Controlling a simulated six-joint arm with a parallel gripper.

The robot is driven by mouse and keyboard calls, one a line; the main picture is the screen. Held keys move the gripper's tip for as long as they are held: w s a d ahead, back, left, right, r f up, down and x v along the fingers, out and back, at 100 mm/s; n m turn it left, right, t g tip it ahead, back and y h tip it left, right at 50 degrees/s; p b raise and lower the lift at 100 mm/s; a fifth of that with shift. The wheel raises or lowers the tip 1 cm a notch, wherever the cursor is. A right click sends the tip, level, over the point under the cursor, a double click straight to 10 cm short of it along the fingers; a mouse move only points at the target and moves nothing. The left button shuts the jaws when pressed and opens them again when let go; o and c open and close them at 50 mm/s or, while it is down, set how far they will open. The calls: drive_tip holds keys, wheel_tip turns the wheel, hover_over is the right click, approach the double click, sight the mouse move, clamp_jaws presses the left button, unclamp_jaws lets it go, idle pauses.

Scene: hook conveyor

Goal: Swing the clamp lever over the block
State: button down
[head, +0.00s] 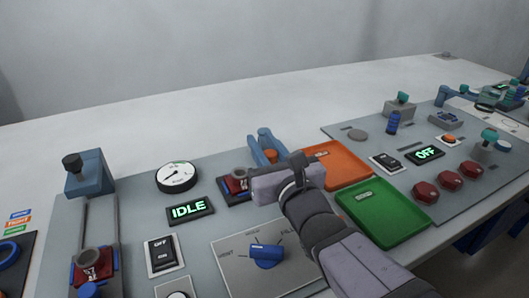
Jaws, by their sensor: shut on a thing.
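My gripper (272,184) reaches in from the lower right, over the back middle of the grey panel. Its grey body hides most of the fingers and what they grip. A blue clamp part (264,146) stands just behind it, with a small brownish piece by its base. My gripper appears shut on the clamp lever there, but the grip itself is mostly hidden. A red block (236,183) sits in a dark holder just left of my gripper, partly covered by it. I cannot tell whether the lever lies over the block.
An orange tray (335,157) and a green tray (385,214) lie to the right. A blue selector knob (266,255) is in front. A lit IDLE display (190,211) and round gauge (176,177) are left.

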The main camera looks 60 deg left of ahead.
sight(273, 158)
idle(0.4)
drive_tip(key=c, duration=1.5)
unclamp_jaws()
drive_tip(key=shift+s+d+b, duration=0.15)
drive_tip(key=shift+d+b, duration=0.1)
drive_tip(key=shift+d, duration=1.6)
drive_tip(key=shift+s+d+b, duration=0.15)
drive_tip(key=shift+d+b, duration=0.05)
drive_tip(key=shift+d, duration=1.6)
